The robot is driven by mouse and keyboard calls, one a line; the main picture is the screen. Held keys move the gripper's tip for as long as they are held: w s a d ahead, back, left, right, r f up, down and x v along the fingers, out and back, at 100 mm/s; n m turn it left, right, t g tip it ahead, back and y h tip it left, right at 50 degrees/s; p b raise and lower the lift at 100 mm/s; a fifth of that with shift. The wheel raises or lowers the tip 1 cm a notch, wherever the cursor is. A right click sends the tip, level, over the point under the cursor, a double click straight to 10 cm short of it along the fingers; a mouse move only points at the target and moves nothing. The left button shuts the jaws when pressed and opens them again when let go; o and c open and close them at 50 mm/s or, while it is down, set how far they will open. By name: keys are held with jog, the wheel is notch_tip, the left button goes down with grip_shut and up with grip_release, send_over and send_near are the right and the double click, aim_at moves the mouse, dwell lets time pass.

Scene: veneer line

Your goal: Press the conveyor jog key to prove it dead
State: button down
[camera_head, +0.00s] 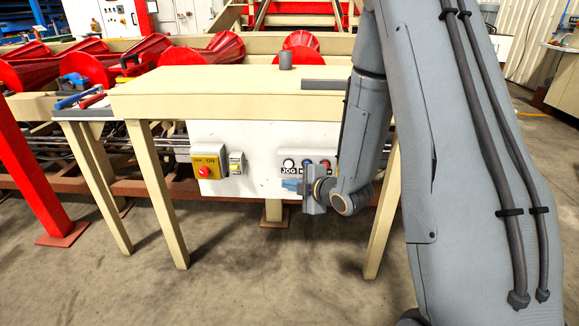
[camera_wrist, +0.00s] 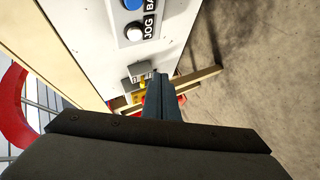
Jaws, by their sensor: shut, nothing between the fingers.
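The jog key is a round white button (camera_head: 288,163) above the JOG label on the white panel (camera_head: 262,135) under the cream table. In the wrist view the white jog key (camera_wrist: 134,32) sits beside its sideways JOG label, at the upper middle. My gripper (camera_head: 286,185) is shut and empty, with its blue-grey fingers pointing left just below the JOG label in the head view. In the wrist view my gripper (camera_wrist: 160,80) points up the picture, with its tips apart from the jog key. The gap between fingers and panel is hard to judge.
A blue button (camera_head: 307,163) and a red button (camera_head: 325,163) stand right of the jog key. A yellow switch box (camera_head: 206,161) marked ON, with a red knob, and a small grey box (camera_head: 236,163) are to the left. Table legs (camera_head: 157,195) flank the panel.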

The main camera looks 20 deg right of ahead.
jog(key=shift+w+d+b, duration=0.15)
jog(key=shift+w+d, duration=0.25)
jog(key=shift+w, duration=0.75)
jog(key=shift+w+d+b, duration=0.15)
jog(key=shift+w+d, duration=0.2)
jog(key=shift+w, duration=0.8)
jog(key=shift+w+d+b, duration=0.15)
jog(key=shift+w+d, duration=0.25)
jog(key=shift+w, duration=0.75)
jog(key=shift+w, duration=0.15)
jog(key=shift+w+d, duration=0.15)
jog(key=shift+w, duration=0.1)
jog(key=shift+w+d, duration=0.1)
jog(key=shift+w, duration=0.3)
jog(key=shift+s, duration=0.15)
jog(key=shift+s+a, duration=0.25)
jog(key=shift+s, duration=0.4)
jog(key=shift+s, duration=0.1)
jog(key=shift+s+a+p, duration=0.15)
jog(key=shift+s+a, duration=0.1)
jog(key=shift+s, duration=0.5)
jog(key=shift+s+a+p, duration=0.1)
jog(key=shift+s+a, duration=0.15)
jog(key=shift+s, duration=0.55)
jog(key=shift+s+a+p, duration=0.15)
jog(key=shift+s+a, duration=0.1)
jog(key=shift+s, duration=0.5)
